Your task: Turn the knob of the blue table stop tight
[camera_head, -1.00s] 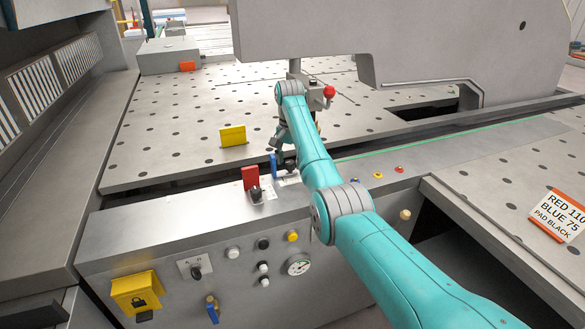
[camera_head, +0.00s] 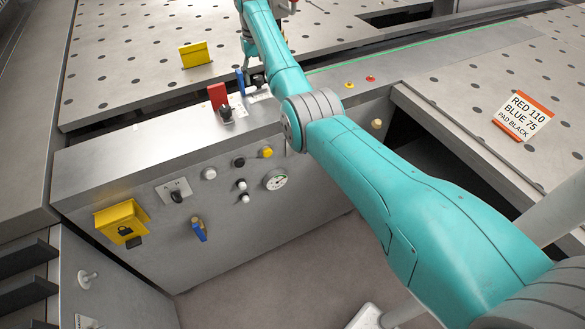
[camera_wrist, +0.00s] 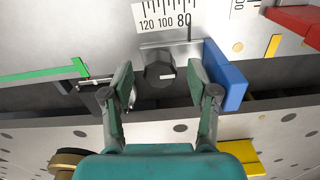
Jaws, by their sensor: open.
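The blue table stop (camera_head: 240,82) stands on the front ledge of the machine. In the wrist view its blue plate (camera_wrist: 228,76) is right of its dark faceted knob (camera_wrist: 160,71), which has a small white mark. My gripper (camera_wrist: 163,84) is open, one finger to each side of the knob, with visible gaps. The right finger is close to the blue plate; whether they touch I cannot tell. A scale (camera_wrist: 163,18) reading 120, 100, 80 lies beyond the knob. In the head view my arm partly hides the gripper and knob.
A red stop (camera_head: 218,96) with its own black knob stands left of the blue one. A yellow block (camera_head: 195,55) is on the perforated table. A sign (camera_head: 523,115) reads "RED 110, BLUE 75, PAD BLACK". The front panel carries buttons and a gauge (camera_head: 276,180).

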